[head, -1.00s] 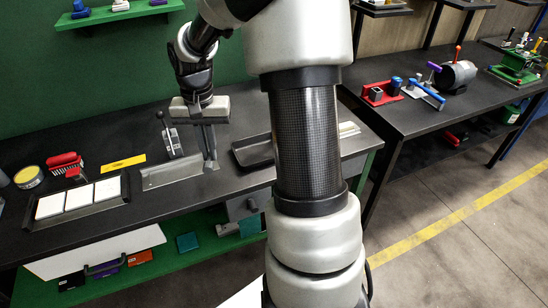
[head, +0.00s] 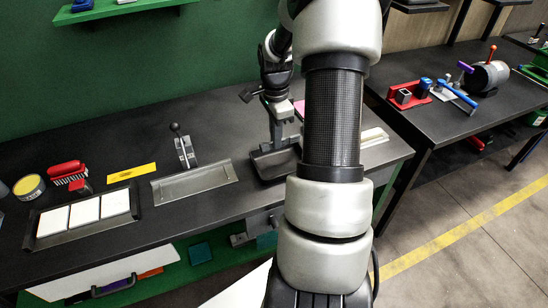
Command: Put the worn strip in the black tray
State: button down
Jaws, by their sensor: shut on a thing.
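My gripper (head: 277,140) points down over the black tray (head: 262,168), which lies on the dark bench right of the metal conveyor frame. The jaws are shut. What they hold is too small and dark to make out clearly; I take it to be the worn strip. The gripper hides part of the tray, and my arm covers its right end. I cannot tell whether the held thing touches the tray floor. The metal frame (head: 195,184) lies left of the tray, with no strip that I can make out in it.
A lever clamp (head: 184,150) stands behind the frame. Further left are a yellow strip (head: 132,172), a holder with white tiles (head: 130,222), a red brush (head: 68,172) and a round yellow tin (head: 28,187). A pink item (head: 299,107) lies behind my gripper.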

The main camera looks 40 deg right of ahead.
jog(key=shift+s+f+b, duration=0.1)
jog(key=shift+f+b, duration=0.35)
jog(key=shift+f, duration=3.75)
jog(key=c, duration=1.9)
grip_release()
notch_tip(320, 180, up, 12)
jog(key=shift+a+r+p, duration=0.1)
jog(key=shift+r+p, duration=0.1)
jog(key=shift+p, duration=0.5)
